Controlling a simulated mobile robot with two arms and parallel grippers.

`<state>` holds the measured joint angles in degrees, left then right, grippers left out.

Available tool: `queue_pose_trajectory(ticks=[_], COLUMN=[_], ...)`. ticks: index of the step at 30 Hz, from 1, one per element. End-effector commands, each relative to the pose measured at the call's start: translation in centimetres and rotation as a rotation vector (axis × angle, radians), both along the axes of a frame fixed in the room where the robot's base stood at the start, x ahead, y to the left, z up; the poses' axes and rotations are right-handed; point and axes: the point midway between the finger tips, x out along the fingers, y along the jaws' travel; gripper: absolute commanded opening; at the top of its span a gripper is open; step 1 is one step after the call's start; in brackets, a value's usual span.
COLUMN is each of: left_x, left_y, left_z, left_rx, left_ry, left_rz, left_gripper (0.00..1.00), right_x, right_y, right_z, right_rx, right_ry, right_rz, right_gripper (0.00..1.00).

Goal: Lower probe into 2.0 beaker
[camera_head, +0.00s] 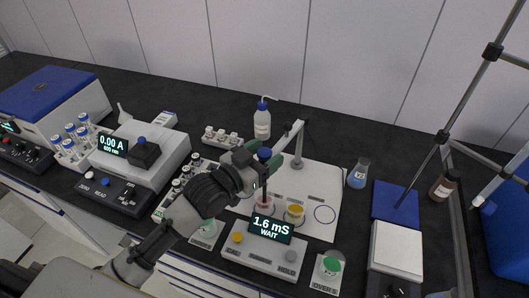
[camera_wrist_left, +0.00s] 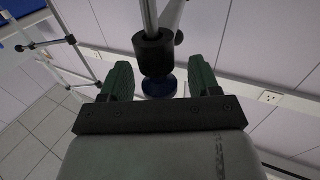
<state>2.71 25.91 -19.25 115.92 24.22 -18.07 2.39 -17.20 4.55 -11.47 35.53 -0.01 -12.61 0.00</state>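The probe (camera_head: 264,154) has a blue top and a thin dark shaft pointing down at the beaker with pink liquid (camera_head: 264,206). The shaft's lower end is hard to see, so I cannot tell how deep it sits. No 2.0 label is readable. My left gripper (camera_head: 256,166) is at the probe's upper part. In the left wrist view its green-padded fingers (camera_wrist_left: 160,78) stand apart, with gaps beside the probe's dark collar and blue disc (camera_wrist_left: 160,88). The meter (camera_head: 262,257) reads 1.6 mS WAIT. My right gripper is not in view.
A jointed stand arm (camera_head: 298,140) rises behind. Green-topped pots on pads (camera_head: 331,266) flank the meter. A wash bottle (camera_head: 262,122) and a flask (camera_head: 358,174) stand farther back.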

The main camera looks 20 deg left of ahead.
Motion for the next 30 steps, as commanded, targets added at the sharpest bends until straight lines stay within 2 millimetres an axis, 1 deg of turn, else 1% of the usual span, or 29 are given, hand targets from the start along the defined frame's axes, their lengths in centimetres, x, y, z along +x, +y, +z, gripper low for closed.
queue_pose_trajectory(ticks=[5, 8, 11, 18, 21, 25, 30], left_x=[0.0, -0.4, -1.4, -5.9, -7.5, -8.8, -9.5], left_y=[0.0, 0.2, 0.8, 3.1, 3.9, 4.7, 5.1], left_z=[0.2, 0.1, -0.1, -0.3, -0.2, -0.1, 0.1], left_rx=[-0.001, -0.001, 0.001, 0.002, 0.002, 0.001, 0.000], left_ry=[-0.004, -0.005, -0.004, 0.000, -0.001, 0.000, -0.002], left_rz=[0.000, 0.000, 0.001, 0.000, -0.001, 0.000, 0.000], left_gripper=[0.62, 0.62, 0.62, 0.62, 0.62, 0.62, 0.62], right_x=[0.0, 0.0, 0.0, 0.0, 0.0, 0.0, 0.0], right_y=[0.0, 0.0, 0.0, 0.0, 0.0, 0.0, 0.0], right_z=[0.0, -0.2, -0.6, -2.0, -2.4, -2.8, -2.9], right_rx=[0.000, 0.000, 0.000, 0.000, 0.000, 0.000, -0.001], right_ry=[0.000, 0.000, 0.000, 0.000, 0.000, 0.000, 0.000], right_rz=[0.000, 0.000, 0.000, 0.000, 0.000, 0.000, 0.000], right_gripper=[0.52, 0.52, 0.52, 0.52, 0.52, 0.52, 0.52])
